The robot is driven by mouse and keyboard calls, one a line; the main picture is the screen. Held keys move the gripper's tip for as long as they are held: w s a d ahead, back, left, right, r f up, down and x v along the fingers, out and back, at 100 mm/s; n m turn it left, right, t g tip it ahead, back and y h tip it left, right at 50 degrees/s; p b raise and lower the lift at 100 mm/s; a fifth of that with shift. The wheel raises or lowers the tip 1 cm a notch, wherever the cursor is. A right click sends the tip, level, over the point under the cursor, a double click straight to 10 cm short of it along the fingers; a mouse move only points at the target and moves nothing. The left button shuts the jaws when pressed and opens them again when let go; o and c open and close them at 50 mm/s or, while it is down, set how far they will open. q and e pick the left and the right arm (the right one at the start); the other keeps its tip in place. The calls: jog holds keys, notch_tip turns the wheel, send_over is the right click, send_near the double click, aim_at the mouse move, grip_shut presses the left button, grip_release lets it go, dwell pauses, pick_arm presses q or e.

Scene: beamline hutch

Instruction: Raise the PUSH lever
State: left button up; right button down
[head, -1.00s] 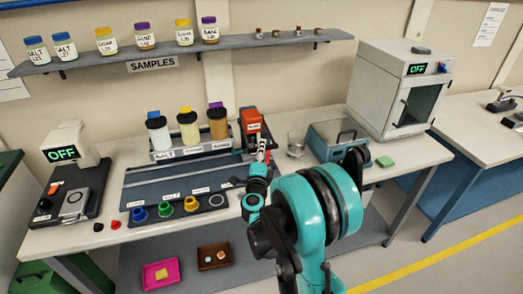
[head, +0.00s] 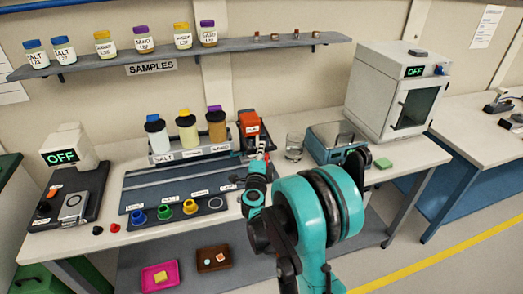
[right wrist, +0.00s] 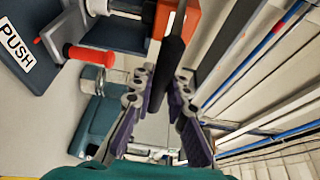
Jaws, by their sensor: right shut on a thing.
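An orange device with a small white label (head: 250,123) stands at the right end of the sample rack in the head view. My right gripper (head: 260,158) is just in front of it. In the right wrist view, the white PUSH label (right wrist: 15,46) is on a dark plate at the upper left, with a red-tipped rod (right wrist: 88,55) beside it. A dark lever bar (right wrist: 175,55) runs down from an orange part (right wrist: 183,18). My right gripper (right wrist: 162,90) is shut on this bar, fingers on either side. My left gripper is not in view.
Capped jars stand in a rack (head: 190,152) left of the gripper. A glass beaker (head: 294,146) and a blue-grey box device (head: 335,138) stand to its right. A tray with coloured rings (head: 175,212) lies in front. A shelf (head: 100,62) runs above.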

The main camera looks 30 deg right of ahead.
jog(key=r+g+p, duration=0.1)
jog(key=r+p, duration=0.1)
jog(key=p, duration=0.1)
jog(key=r+n+g+y+p, duration=0.1)
jog(key=r+p, duration=0.2)
jog(key=r+g+y+p, duration=0.1)
jog(key=r+p, duration=0.1)
jog(key=p, duration=0.1)
jog(key=shift+w+d+r, duration=0.1)
jog(key=shift+w+r, duration=0.1)
jog(key=shift+w, duration=0.15)
jog(key=w+d+r+p, duration=0.1)
jog(key=w+r+p, duration=0.3)
jog(key=r, duration=0.3)
jog(key=shift+w+d+r, duration=0.15)
jog(key=shift+w+d, duration=0.05)
jog(key=shift+w, duration=0.6)
jog(key=c, duration=1.5)
grip_release()
jog(key=shift+o, duration=0.2)
jog(key=shift+s+a+r, duration=0.1)
jog(key=shift+s+r, duration=0.05)
jog(key=shift+s, duration=0.05)
